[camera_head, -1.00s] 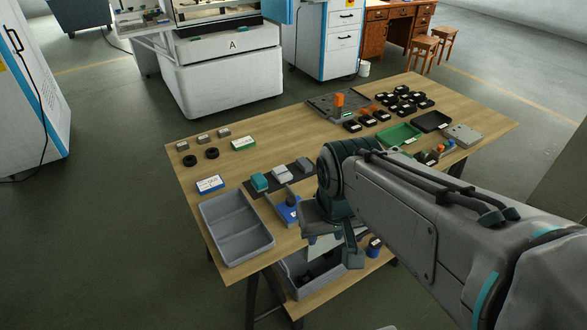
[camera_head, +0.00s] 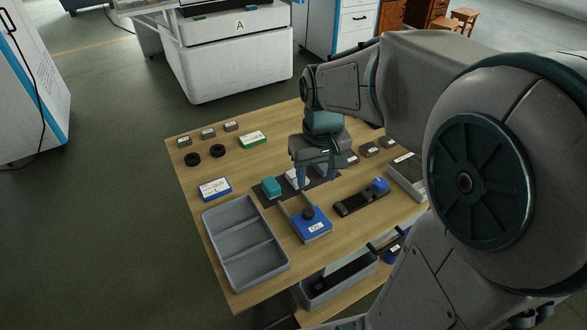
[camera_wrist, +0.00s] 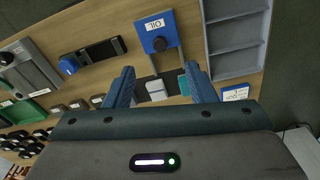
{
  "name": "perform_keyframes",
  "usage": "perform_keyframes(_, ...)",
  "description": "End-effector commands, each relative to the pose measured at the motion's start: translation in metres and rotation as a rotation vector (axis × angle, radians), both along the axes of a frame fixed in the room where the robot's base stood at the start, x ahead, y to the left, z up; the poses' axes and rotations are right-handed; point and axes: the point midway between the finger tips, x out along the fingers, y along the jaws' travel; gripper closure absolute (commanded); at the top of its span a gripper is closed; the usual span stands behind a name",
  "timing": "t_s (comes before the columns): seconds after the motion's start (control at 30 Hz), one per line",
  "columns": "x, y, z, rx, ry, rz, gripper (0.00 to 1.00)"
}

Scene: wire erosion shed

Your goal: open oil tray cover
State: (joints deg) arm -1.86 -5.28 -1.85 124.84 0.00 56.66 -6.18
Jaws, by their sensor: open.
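The oil tray cover (camera_head: 312,228) is a blue lid with a white label and a round black knob (camera_head: 308,213). It lies near the table's front edge, right of the grey compartment tray. In the wrist view the cover (camera_wrist: 160,40) is at the top centre, its label reading OIL, beyond my fingertips. Two thin grey rails run from the cover toward the blocks on the dark mat. My gripper (camera_head: 316,176) is open, points down and hovers above the mat behind the cover. Its two blue fingers (camera_wrist: 160,80) hold nothing and are apart from the knob.
A teal block (camera_head: 271,187) and a pale block (camera_wrist: 155,90) sit on the dark mat near my fingers. A grey compartment tray (camera_head: 208,240) is left of the cover. A black holder with a blue knob (camera_head: 380,185) is right. A blue-and-white box (camera_head: 215,188) lies behind the tray.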

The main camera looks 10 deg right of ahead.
Motion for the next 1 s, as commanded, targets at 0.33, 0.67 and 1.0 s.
perform_keyframes(0.33, 0.038, 0.003, -0.030, -0.005, 0.068, 0.048, 0.49)
perform_keyframes(0.67, 0.038, 0.003, -0.086, -0.004, 0.072, 0.050, 0.49)
perform_keyframes(1.0, 0.038, 0.003, -0.148, -0.005, 0.070, 0.050, 0.49)
